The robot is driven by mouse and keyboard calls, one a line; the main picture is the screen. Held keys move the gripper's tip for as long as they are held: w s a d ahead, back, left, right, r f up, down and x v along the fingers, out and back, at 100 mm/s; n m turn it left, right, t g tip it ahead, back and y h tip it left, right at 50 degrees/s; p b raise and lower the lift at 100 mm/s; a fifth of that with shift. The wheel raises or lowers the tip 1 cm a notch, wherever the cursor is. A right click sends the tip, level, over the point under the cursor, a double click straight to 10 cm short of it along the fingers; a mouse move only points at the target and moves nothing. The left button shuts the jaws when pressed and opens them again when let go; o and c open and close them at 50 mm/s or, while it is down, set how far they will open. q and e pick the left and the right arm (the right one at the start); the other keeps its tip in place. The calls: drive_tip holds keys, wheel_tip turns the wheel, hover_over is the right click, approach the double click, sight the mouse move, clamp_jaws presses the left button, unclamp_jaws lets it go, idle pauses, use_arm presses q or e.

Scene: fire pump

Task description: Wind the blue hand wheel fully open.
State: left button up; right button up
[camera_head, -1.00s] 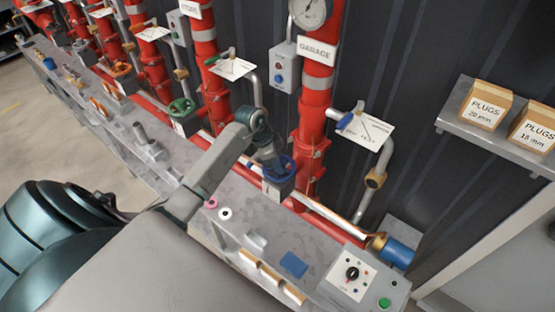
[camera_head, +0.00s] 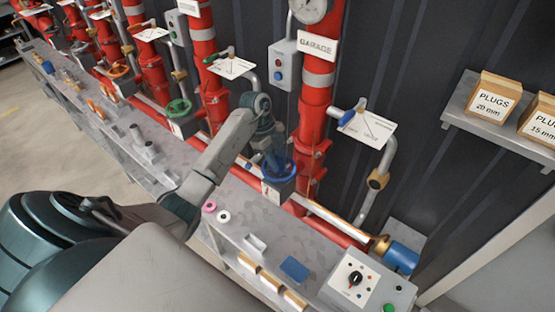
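The blue hand wheel (camera_head: 290,174) sits on top of a grey valve box (camera_head: 277,190) at the foot of the red pipe labelled GARAGE. My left gripper (camera_head: 278,163) reaches down onto the wheel from above, at or just inside its rim. Its fingers are small and partly blurred against the wheel, so I cannot tell whether they are open or shut, or whether they touch the rim. The wheel's far side and its right rim show; the arm hides part of the rest. My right gripper is not in view.
A green hand wheel (camera_head: 179,108) and an orange one (camera_head: 119,71) stand further left along the bench. A control box (camera_head: 363,283) with knob and green button is at the front right. A blue-handled lever (camera_head: 347,117) and shelf (camera_head: 502,122) are to the right.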

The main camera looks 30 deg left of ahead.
sight(277, 161)
use_arm(q)
clamp_jaws()
drive_tip(key=shift+r+n+p, duration=0.15)
drive_tip(key=shift+n+p, duration=0.15)
drive_tip(key=shift+p, duration=0.2)
drive_tip(key=n+t+p, duration=0.1)
drive_tip(key=n+p, duration=0.2)
drive_tip(key=shift+s+n+t+p, duration=0.15)
drive_tip(key=shift+n+t+p, duration=0.15)
drive_tip(key=shift+f+n+y+b, duration=0.3)
drive_tip(key=shift+n+b, duration=0.1)
drive_tip(key=shift+n, duration=0.2)
drive_tip(key=shift+d+r+n+t, duration=0.1)
drive_tip(key=shift+n+t, duration=0.5)
drive_tip(key=shift+n, duration=0.4)
drive_tip(key=o, duration=0.7)
unclamp_jaws()
drive_tip(key=shift+y, duration=0.3)
drive_tip(key=shift+r, duration=3.55)
